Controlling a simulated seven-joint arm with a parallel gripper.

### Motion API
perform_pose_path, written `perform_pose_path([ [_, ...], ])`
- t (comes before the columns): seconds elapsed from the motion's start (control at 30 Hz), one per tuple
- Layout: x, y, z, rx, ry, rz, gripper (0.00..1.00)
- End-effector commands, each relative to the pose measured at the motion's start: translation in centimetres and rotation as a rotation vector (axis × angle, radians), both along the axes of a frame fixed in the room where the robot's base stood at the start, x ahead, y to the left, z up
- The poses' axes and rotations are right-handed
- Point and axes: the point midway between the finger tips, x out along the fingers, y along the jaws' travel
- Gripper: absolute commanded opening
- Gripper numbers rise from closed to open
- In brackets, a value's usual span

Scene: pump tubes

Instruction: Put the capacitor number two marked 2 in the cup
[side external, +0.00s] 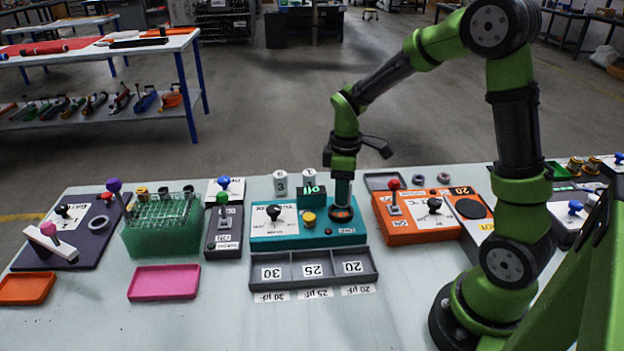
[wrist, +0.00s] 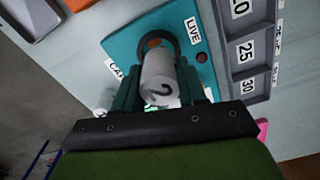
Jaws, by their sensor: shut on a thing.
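My gripper (side external: 343,190) points straight down over the right end of the teal tester. In the wrist view my gripper (wrist: 160,88) is shut on a white cylinder, capacitor number two (wrist: 158,78), with the 2 facing the camera. The cup (side external: 342,214) is a dark ring with an orange inside on the tester. In the wrist view the far end of the capacitor overlaps the near rim of the cup (wrist: 170,44). I cannot tell whether it is above the rim or partly inside. In the side view the fingers hide most of the capacitor.
Capacitors marked 3 (side external: 280,184) and 1 (side external: 309,180) stand behind the teal tester (side external: 262,238). A grey tray (side external: 313,283) with bins labelled 30, 25 and 20 lies in front. An orange device (side external: 415,222) is close on the right, a green tube rack (side external: 160,238) to the left.

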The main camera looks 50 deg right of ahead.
Motion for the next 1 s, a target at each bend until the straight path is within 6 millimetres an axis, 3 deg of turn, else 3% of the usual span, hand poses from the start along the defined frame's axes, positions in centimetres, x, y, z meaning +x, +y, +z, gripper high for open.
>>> perform_pose_path([
  [0.27, 0.3, 0.0, -3.5, 0.001, 0.003, 0.001, 0.09],
  [1.0, 0.2, 0.0, -5.0, 0.002, 0.003, -0.004, 0.09],
])
